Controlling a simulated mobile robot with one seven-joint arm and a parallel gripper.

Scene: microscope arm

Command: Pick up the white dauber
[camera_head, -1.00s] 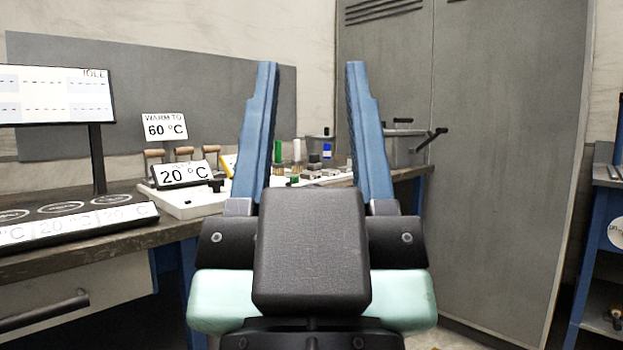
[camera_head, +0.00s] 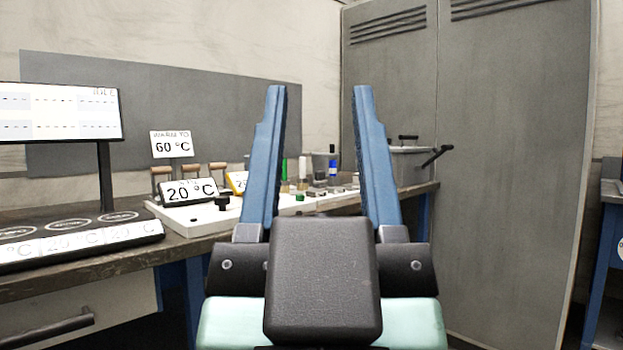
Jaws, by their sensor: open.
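The white dauber (camera_head: 302,168) is small and upright among small items at the back of the bench, between a green-topped one (camera_head: 284,170) and a blue-topped one (camera_head: 332,168). In the picture it shows between my two blue fingers. My gripper (camera_head: 319,90) is open and empty, with its fingers spread wide and pointing up in the picture. It is well nearer to the camera than the dauber. The left finger hides part of the bench items.
On the bench (camera_head: 100,277) are a white board (camera_head: 180,215) with temperature signs, a monitor (camera_head: 60,108) and a tilted panel at left. Several small grey blocks surround the daubers. A tall grey cabinet (camera_head: 500,180) stands at right.

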